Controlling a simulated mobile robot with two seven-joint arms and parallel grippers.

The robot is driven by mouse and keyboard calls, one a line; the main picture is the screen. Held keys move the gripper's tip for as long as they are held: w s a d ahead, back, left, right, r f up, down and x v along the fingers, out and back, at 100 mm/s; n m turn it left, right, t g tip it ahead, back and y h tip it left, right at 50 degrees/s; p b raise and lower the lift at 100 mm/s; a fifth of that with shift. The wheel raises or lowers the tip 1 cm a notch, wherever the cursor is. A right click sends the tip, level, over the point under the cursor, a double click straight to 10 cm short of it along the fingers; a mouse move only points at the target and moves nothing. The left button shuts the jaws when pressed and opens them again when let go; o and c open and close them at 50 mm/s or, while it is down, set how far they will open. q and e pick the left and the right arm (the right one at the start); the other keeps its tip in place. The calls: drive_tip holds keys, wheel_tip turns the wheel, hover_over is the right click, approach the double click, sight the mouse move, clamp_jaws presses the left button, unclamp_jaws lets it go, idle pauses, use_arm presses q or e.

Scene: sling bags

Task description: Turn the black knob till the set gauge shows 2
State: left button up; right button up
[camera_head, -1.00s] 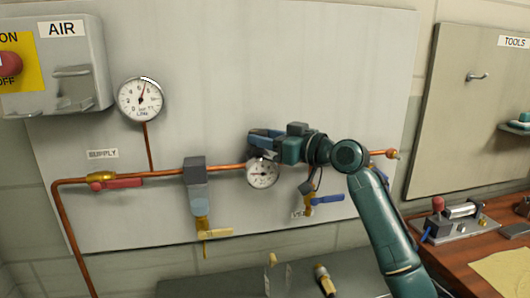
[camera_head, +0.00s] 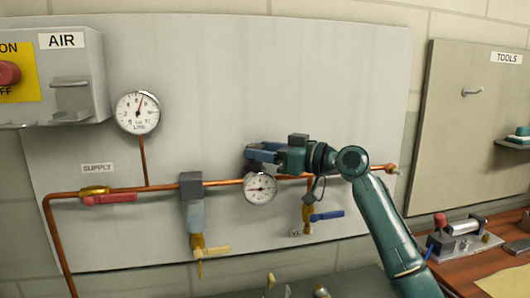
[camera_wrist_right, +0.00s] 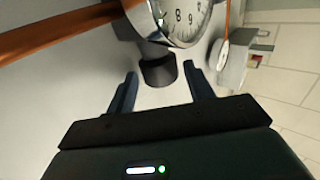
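The set gauge (camera_head: 260,188) is a small round white dial on the copper pipe, just below my right gripper. Its reading is too small to make out. My right gripper (camera_head: 256,153) is open in front of the pipe. The black knob (camera_wrist_right: 159,72) shows in the right wrist view, between and slightly beyond the open fingertips, with gaps on both sides. The gripper hides the knob in the head view. Part of a dial (camera_wrist_right: 184,22) with the numbers 8 and 9 shows beside the knob. My left gripper is out of view.
A larger line gauge (camera_head: 138,112) stands above the pipe at left. Bare panel (camera_head: 290,75) lies above my gripper.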

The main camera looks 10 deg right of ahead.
drive_tip(key=shift+o, duration=0.8)
drive_tip(key=shift+f, duration=0.1)
